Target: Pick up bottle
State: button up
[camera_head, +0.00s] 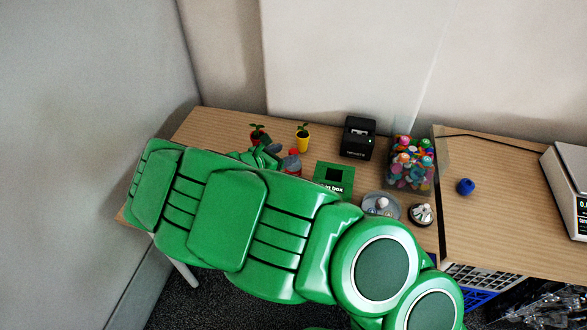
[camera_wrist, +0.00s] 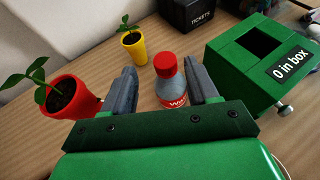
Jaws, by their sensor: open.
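The bottle (camera_wrist: 171,88) has a red cap, a clear body and a red and white label. It stands upright between the two grey fingers of my gripper (camera_wrist: 160,88) in the wrist view. The fingers are spread, with gaps on both sides of the bottle, a wider one at its left. The bottle's lower part is hidden behind my gripper's green body. In the head view the bottle (camera_head: 291,162) shows just behind my green arm, and my gripper (camera_head: 268,152) is partly hidden beside it.
A red potted plant (camera_wrist: 67,96) is left of my gripper, and a yellow potted plant (camera_wrist: 133,47) is behind. A green box (camera_wrist: 245,65) stands close on the right. A black ticket printer (camera_head: 359,138), a container of colourful items (camera_head: 412,165) and a blue ball (camera_head: 466,187) are farther right.

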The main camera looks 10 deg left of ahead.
aim_at(290, 154)
jog(key=x, duration=0.3)
jog(key=shift+s+d+f, duration=0.1)
jog(key=shift+d+f, duration=0.05)
jog(key=shift+d, duration=0.2)
jog(key=shift+w+d+f, duration=0.2)
jog(key=shift+w+d, duration=0.05)
jog(key=shift+w, duration=0.25)
jog(key=shift+c, duration=0.4)
grip_shut()
